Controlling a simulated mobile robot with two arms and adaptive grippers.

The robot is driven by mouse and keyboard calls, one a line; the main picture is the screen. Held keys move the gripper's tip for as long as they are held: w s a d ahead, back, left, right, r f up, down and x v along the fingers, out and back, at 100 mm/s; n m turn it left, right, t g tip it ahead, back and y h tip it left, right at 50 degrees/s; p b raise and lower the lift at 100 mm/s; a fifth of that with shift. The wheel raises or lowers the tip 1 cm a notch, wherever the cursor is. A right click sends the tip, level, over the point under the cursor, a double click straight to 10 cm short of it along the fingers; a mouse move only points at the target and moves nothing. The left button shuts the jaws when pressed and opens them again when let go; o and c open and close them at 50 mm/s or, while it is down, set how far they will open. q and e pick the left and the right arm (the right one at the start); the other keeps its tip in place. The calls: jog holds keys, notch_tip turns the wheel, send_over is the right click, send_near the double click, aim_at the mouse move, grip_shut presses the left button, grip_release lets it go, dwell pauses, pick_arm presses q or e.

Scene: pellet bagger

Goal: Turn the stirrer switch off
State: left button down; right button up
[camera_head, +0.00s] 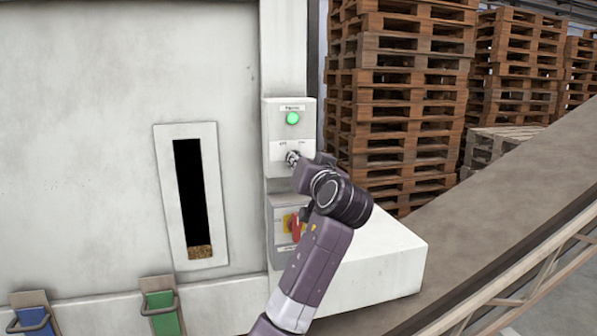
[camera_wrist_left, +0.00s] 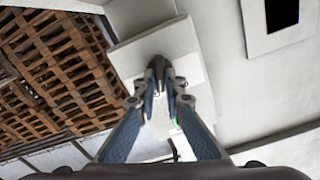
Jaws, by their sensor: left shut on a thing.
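A light grey control box (camera_head: 306,108) with a lit green lamp (camera_head: 292,118) is fixed to the machine's column. My left gripper (camera_head: 292,158) is at a small switch on this box, below the lamp. Its fingers hide the switch, so its turned position cannot be told. In the left wrist view the fingertips (camera_wrist_left: 159,70) are close together on a small dark knob (camera_wrist_left: 158,63) at the box face. The labels are too small to read surely. My right gripper is not in view.
Below is a second box with a red handle on a yellow plate (camera_head: 287,222), close beside my arm. A white ledge (camera_head: 385,262) juts out at right. A slotted window (camera_head: 203,255) shows pellets low down. Pallets (camera_head: 400,95) stand behind.

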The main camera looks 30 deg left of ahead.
pick_arm(q)
jog(key=shift+s+a+n+b, duration=0.1)
jog(key=shift+s+n+b, duration=0.05)
jog(key=shift+n+b, duration=4.6)
jog(key=shift+n, duration=0.35)
jog(key=c, duration=2)
grip_release()
